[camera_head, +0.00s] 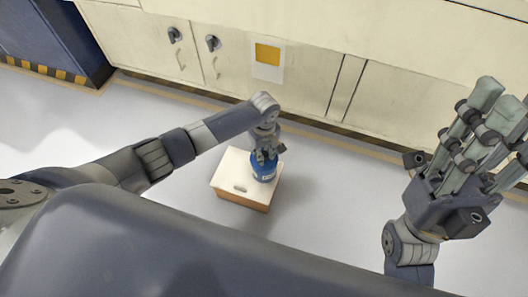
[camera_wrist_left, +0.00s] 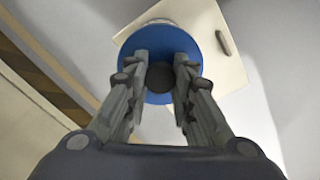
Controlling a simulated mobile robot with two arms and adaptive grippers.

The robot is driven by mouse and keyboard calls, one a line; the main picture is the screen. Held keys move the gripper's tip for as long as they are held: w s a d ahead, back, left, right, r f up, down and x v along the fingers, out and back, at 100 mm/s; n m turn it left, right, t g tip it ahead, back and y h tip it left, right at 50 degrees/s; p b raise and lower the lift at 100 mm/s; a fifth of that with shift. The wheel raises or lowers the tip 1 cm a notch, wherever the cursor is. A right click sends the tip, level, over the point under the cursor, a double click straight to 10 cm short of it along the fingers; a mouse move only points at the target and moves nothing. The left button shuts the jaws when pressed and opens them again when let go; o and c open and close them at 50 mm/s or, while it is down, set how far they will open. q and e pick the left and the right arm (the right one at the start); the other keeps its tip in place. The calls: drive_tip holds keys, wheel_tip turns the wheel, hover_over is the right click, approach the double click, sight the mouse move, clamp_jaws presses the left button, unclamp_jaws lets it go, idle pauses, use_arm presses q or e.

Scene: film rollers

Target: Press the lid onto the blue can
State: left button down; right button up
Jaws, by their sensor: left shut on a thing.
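The blue can (camera_head: 264,172), with a white label, stands upright on a small box-like stool (camera_head: 228,184). My left gripper (camera_head: 266,155) points down at the can's top. In the left wrist view, my left fingers (camera_wrist_left: 160,72) are closed around a dark round piece, apparently the lid (camera_wrist_left: 160,77). This piece lies in front of the centre of the can's round blue top (camera_wrist_left: 133,48). I cannot tell whether it touches the can. My right gripper (camera_head: 498,128) is raised at the right, empty, with its fingers apart.
The stool has a white top with a slot and brown sides. Cream cabinets (camera_head: 310,75) with dark handles line the wall behind. A dark blue cabinet (camera_head: 50,40) stands at the far left. The grey floor (camera_head: 330,215) right of the stool is clear.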

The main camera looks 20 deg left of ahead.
use_arm(q)
drive_tip(key=c, duration=1.3)
unclamp_jaws()
drive_tip(key=shift+o, duration=0.6)
drive_tip(key=o, duration=0.4)
drive_tip(key=shift+c, duration=0.2)
